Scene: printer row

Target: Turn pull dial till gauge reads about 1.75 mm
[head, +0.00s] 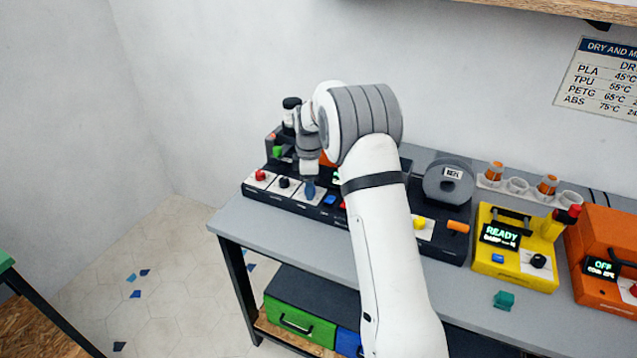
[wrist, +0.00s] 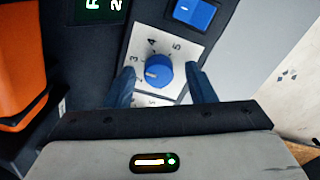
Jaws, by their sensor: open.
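The blue pull dial (wrist: 159,70) sits on a white plate with numbers around it; 3, 4 and 5 are readable in the wrist view. Its white mark points left, a little below the 3. My gripper (wrist: 160,74) is open, with one blue finger on each side of the dial and visible gaps between. In the head view my gripper (head: 310,188) is over the dark panel and hides the dial. A display with green characters (wrist: 98,8) is cut off at the wrist view's top edge, so its full reading cannot be told.
A blue rocker switch (wrist: 195,12) lies just beyond the dial, and an orange part (wrist: 20,65) is at the left. On the panel are a red knob (head: 261,175) and a black knob (head: 284,183). A yellow unit (head: 515,262) stands to the right.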

